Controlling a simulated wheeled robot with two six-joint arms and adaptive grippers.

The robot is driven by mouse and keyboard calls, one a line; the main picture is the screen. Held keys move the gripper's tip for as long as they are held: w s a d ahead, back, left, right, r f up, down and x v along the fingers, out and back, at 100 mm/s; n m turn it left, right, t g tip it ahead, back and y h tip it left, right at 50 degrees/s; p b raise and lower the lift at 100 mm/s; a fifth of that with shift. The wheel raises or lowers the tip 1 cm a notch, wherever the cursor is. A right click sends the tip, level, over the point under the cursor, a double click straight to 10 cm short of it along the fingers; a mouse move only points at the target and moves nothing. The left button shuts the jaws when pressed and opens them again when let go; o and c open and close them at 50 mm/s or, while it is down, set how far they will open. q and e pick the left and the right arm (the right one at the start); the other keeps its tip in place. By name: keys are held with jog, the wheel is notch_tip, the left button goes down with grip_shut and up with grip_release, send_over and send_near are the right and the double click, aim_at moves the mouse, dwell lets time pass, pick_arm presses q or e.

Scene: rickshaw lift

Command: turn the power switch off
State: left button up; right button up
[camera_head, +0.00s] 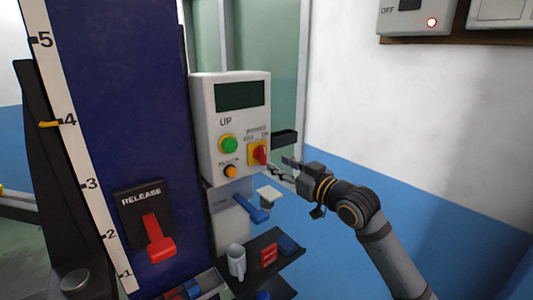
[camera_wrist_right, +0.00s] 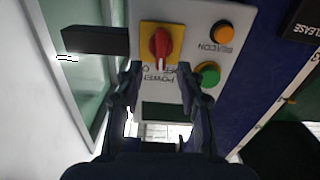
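The power switch (camera_head: 260,154) is a red rotary knob on a yellow plate, low on the right of the white control box (camera_head: 207,120). The knob (camera_wrist_right: 160,45) also shows in the right wrist view, with its narrow end toward the "POWER" lettering. I cannot read its setting for certain. My right gripper (camera_head: 279,168) is just right of the switch in the head view. In the wrist view its two fingers (camera_wrist_right: 159,73) are spread apart and empty, with the knob centred just past the tips. Contact with the knob cannot be told. My left gripper is not in view.
A green button (camera_head: 228,144) and an orange button (camera_head: 231,171) sit left of the switch. A dark bar (camera_head: 284,137) juts out beside the box. A red release lever (camera_head: 157,238) is at left.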

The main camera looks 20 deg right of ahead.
aim_at(265, 156)
jog(key=p+x, duration=0.1)
jog(key=x, duration=0.4)
jog(key=shift+w+a+r+p, duration=0.1)
jog(key=shift+w+r+p, duration=0.1)
jog(key=shift+p, duration=0.2)
jog(key=shift+w+a+f, duration=0.25)
jog(key=shift+w, duration=0.4)
grip_shut()
